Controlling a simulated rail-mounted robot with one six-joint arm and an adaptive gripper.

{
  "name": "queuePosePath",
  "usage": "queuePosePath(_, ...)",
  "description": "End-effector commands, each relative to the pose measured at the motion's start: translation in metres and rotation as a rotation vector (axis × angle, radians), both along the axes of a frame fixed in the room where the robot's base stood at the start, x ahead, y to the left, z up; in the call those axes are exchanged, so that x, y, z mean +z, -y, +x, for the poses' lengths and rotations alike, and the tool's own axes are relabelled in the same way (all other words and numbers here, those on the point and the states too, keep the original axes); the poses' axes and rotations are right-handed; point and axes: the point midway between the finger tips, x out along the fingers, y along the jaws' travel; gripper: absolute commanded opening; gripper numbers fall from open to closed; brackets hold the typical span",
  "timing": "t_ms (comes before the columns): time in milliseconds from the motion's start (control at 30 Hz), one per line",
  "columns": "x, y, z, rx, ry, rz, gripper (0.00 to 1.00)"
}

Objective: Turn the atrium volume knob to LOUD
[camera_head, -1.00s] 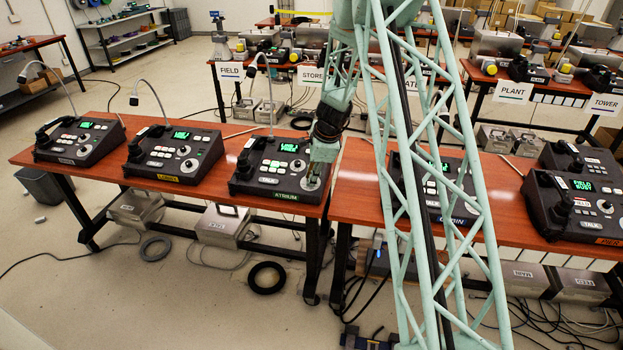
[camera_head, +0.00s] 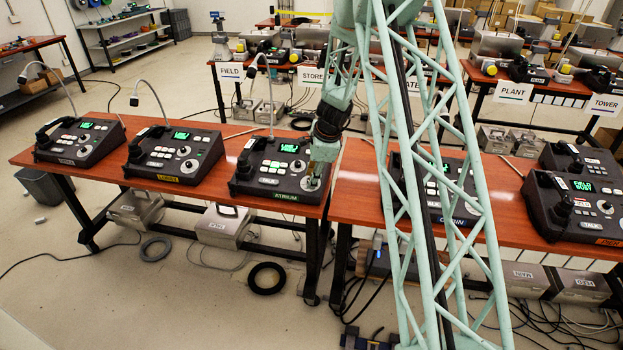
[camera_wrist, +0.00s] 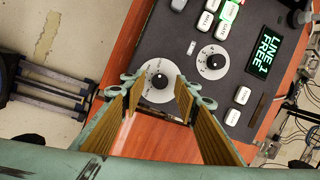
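The atrium phone (camera_head: 262,186) is a dark sloped console with an ATRIUM label on its front edge, third from the left on the red-brown tables. In the wrist view, a white round dial with a small black knob (camera_wrist: 159,81) sits near the console's corner. My gripper (camera_wrist: 157,88) is open, its two fingers on either side of this knob in the picture, with gaps on both sides. I cannot tell how far above the knob the tips are. In the head view my gripper (camera_head: 316,172) is over the console's right side, partly covering it.
A second white dial (camera_wrist: 212,62), several pale buttons and a green screen reading LINE 1 FREE (camera_wrist: 268,50) lie beside the knob. A gooseneck microphone (camera_head: 268,95) rises behind the console. The lobby phone (camera_head: 172,155) stands to the left, the cabin phone (camera_head: 436,188) to the right.

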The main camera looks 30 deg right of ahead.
Motion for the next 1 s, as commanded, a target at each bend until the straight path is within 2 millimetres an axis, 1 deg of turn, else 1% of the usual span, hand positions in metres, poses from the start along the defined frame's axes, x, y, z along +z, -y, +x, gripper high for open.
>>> queuePosePath(267, 0.021, 0.001, -0.007, 0.0, 0.001, 0.0, 0.29)
queuePosePath(1000, 0.093, 0.006, -0.032, -0.001, 0.001, 0.0, 0.29)
